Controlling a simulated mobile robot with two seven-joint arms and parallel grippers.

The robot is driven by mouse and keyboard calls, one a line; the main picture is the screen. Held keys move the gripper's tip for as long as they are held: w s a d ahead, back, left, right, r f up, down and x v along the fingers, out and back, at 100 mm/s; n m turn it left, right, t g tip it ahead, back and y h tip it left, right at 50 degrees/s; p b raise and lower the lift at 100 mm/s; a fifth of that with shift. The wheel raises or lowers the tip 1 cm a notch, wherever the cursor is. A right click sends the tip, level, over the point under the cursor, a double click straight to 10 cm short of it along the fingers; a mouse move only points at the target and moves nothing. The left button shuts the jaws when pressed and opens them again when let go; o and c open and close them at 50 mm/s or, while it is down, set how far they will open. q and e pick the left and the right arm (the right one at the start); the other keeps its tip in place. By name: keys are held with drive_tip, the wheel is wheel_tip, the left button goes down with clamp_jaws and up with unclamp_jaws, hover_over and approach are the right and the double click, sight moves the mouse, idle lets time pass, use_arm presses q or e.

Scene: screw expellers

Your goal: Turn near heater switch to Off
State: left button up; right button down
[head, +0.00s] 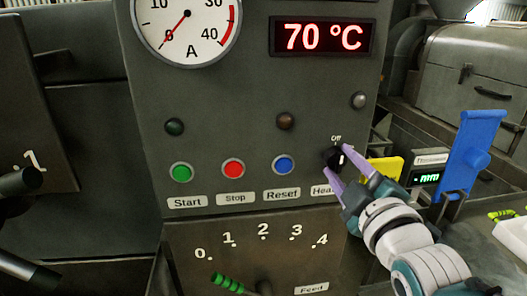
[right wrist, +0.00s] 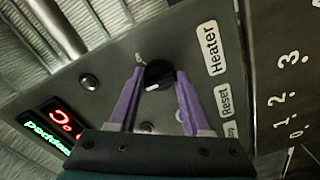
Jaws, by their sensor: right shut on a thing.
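The black heater switch knob (head: 333,156) with a white mark sits on the grey panel, above the "Heater" label (head: 323,190) and below the small "Off" label (head: 336,138). My right gripper (head: 336,162) has its purple fingers at either side of the knob and is shut on it. The right wrist view shows the knob (right wrist: 158,74) between the fingertips, its white mark on the lower left side, not clearly lined up with the "Off" label (right wrist: 138,57). The fingers partly cover the "Heater" label in the head view. My left gripper is not in view.
Left of the knob are blue (head: 283,165), red (head: 233,168) and green (head: 181,171) buttons. A red display (head: 323,37) reads 70 °C. A green feed lever (head: 232,285) is below. A yellow part (head: 384,168) and a blue lever (head: 474,150) stand close to my right arm.

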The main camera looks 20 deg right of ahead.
idle(0.3)
drive_tip(key=shift+c, duration=1.8)
unclamp_jaws()
drive_tip(key=shift+s, duration=0.1)
drive_tip(key=shift+s+a, duration=0.1)
drive_tip(key=shift+s, duration=0.25)
drive_tip(key=b+v, duration=0.1)
drive_tip(key=v, duration=0.8)
drive_tip(key=shift+a, duration=0.1)
